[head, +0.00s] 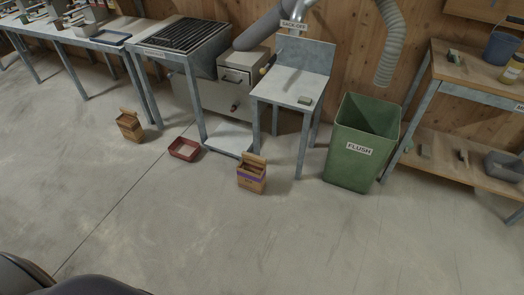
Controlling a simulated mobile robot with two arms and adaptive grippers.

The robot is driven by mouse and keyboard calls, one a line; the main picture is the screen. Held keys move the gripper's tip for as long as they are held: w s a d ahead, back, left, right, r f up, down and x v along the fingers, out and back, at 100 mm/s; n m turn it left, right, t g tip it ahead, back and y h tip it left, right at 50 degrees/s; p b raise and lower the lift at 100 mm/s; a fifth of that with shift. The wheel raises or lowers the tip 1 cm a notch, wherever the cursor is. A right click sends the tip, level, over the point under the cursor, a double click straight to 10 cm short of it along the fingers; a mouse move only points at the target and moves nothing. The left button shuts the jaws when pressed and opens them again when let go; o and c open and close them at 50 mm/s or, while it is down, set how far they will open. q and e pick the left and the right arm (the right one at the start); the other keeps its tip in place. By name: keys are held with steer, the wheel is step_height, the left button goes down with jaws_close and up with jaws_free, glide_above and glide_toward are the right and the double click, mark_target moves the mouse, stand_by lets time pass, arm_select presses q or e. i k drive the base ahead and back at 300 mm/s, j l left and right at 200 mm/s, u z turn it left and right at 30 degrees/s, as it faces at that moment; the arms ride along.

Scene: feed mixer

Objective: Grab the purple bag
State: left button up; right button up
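A brown bag with a purple band (251,179) stands upright on the concrete floor, in front of the small metal table near the middle of the head view. Its top looks open. A second brown bag (130,127), with no purple that I can make out, stands on the floor further left. Neither of my grippers shows in the head view, and nothing is touching the purple-banded bag.
A red tray (185,149) lies on the floor left of the purple-banded bag. A green bin labelled FLUSH (361,143) stands to its right. Metal table (291,86) legs stand close behind. The floor in front is clear.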

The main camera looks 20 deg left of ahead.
mark_target(251, 169)
steer(key=i, duration=1.05)
steer(key=u, duration=0.05)
